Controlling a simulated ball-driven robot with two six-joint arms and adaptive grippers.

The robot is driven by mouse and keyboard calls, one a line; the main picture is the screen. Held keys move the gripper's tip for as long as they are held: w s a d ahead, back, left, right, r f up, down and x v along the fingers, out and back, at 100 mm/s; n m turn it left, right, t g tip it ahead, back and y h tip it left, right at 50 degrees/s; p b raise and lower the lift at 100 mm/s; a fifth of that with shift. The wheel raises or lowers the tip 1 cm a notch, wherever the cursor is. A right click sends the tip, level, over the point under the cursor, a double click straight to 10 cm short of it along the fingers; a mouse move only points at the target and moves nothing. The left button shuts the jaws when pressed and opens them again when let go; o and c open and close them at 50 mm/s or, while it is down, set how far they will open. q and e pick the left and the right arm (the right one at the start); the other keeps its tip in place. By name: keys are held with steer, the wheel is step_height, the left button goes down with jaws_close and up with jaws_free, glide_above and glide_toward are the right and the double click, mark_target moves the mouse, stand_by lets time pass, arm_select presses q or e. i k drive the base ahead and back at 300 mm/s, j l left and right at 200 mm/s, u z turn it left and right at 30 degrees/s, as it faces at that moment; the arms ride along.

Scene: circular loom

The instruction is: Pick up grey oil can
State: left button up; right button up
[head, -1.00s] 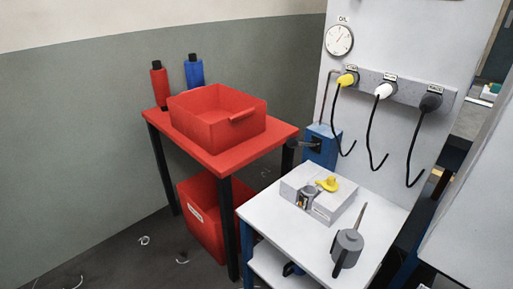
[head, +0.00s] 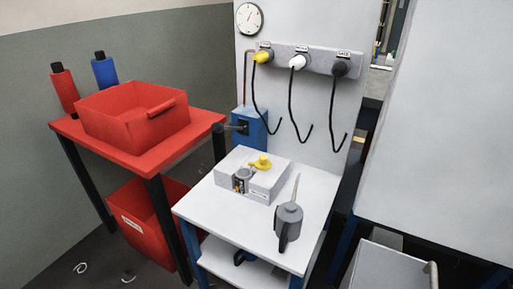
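The grey oil can (head: 289,219) stands upright on the right part of the white table (head: 214,206) in the head view. Its thin spout points up and its dark handle faces the front. Nothing touches it from above. Neither of my grippers is in view.
A grey box (head: 265,181) with a yellow cap (head: 260,162) sits behind and left of the can. A red table (head: 137,158) with a red bin (head: 135,125) stands at left. Black hoses (head: 293,105) hang from the panel behind. A large light panel (head: 440,130) stands at right.

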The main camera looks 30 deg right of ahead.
mark_target(289, 216)
steer(key=z, duration=1)
